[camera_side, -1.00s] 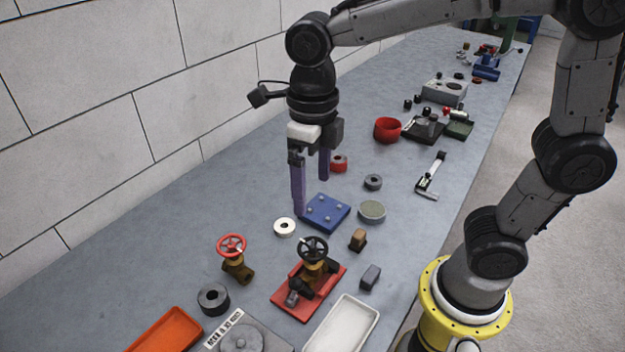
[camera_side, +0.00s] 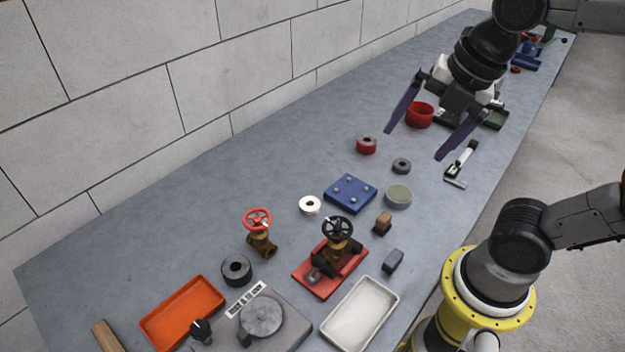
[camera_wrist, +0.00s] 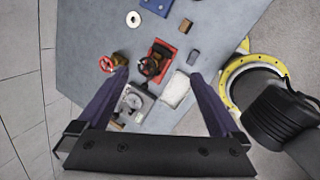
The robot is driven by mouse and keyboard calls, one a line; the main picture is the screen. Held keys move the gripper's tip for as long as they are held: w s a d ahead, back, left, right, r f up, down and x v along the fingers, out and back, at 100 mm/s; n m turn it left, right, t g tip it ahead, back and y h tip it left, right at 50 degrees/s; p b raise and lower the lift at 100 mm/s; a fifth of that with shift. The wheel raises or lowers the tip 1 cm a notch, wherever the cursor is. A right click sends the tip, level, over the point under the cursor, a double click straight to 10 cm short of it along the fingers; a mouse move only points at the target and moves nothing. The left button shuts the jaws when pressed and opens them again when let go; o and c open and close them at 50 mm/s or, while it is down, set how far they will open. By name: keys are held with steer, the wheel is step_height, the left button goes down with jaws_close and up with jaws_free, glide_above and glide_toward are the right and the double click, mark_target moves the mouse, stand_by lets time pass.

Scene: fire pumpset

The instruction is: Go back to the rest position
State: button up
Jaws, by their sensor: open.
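My gripper (camera_side: 412,146) is open and empty, with its two long purple fingers spread wide apart. It hangs tilted in the air over the back right part of the bench in the side view. Nothing is between the fingers. In the wrist view my gripper (camera_wrist: 160,95) points towards the bench from well above, its fingers framing the valve parts below.
The grey bench (camera_side: 130,235) carries a blue plate (camera_side: 350,193), a red-wheeled valve (camera_side: 260,235), a black-wheeled valve on a red base (camera_side: 330,270), an orange tray (camera_side: 182,312), a white tray (camera_side: 360,312) and a red bowl (camera_side: 419,115). A block wall (camera_side: 160,110) runs along the left.

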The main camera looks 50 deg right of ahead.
steer(key=s+f+m, duration=0.1)
steer(key=m, duration=0.6)
steer(key=s+d+f+m+t, duration=0.1)
steer(key=m, duration=0.6)
steer(key=s+f+m, duration=0.1)
steer(key=m, duration=0.7)
steer(key=shift+s+d+f+t, duration=0.15)
steer(key=shift+s+t, duration=0.05)
steer(key=shift+t, duration=0.1)
